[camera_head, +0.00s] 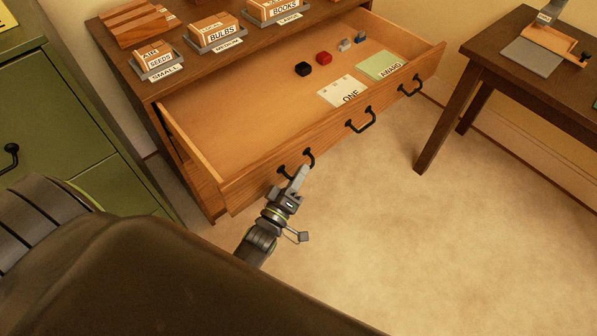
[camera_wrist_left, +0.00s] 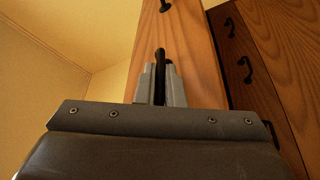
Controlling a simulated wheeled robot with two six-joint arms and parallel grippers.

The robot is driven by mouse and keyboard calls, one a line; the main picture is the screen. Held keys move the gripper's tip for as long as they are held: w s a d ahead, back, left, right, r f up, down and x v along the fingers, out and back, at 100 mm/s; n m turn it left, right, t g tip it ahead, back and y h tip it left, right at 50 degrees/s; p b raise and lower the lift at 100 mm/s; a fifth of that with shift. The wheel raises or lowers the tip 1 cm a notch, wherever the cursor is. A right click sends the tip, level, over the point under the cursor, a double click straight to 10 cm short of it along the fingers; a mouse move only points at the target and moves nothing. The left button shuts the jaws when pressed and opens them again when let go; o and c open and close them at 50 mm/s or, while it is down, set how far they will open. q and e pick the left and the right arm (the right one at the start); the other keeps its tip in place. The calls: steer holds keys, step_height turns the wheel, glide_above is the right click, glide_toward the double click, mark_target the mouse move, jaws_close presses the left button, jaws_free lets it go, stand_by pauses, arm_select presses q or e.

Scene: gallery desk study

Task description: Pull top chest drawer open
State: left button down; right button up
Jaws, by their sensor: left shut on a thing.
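The top chest drawer (camera_head: 245,172) is pulled well out from the wooden chest (camera_head: 196,178), and its inside shows in the head view. Three black handles sit on its front: a left one, a middle one (camera_head: 361,121) and a right one (camera_head: 411,87). My left gripper (camera_head: 299,176) is at the left handle (camera_head: 309,156) and shut on it. In the left wrist view the fingers (camera_wrist_left: 160,85) close around the dark handle (camera_wrist_left: 160,62) against the drawer front (camera_wrist_left: 190,45). My right gripper is not seen.
The drawer holds a card marked ONE (camera_head: 338,92), a green AWARD card (camera_head: 381,66) and several small blocks. Labelled trays stand on the chest top. A green cabinet (camera_head: 60,110) is at left, a wooden table (camera_head: 480,60) at right. The floor (camera_head: 400,230) in front is clear.

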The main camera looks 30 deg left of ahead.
arm_select(q)
steer(key=c, duration=1.5)
jaws_free()
steer(key=shift+c, duration=0.2)
steer(key=v, duration=1.7)
steer(key=shift+s+b, duration=0.2)
steer(key=shift+b, duration=0.2)
steer(key=shift+f, duration=0.15)
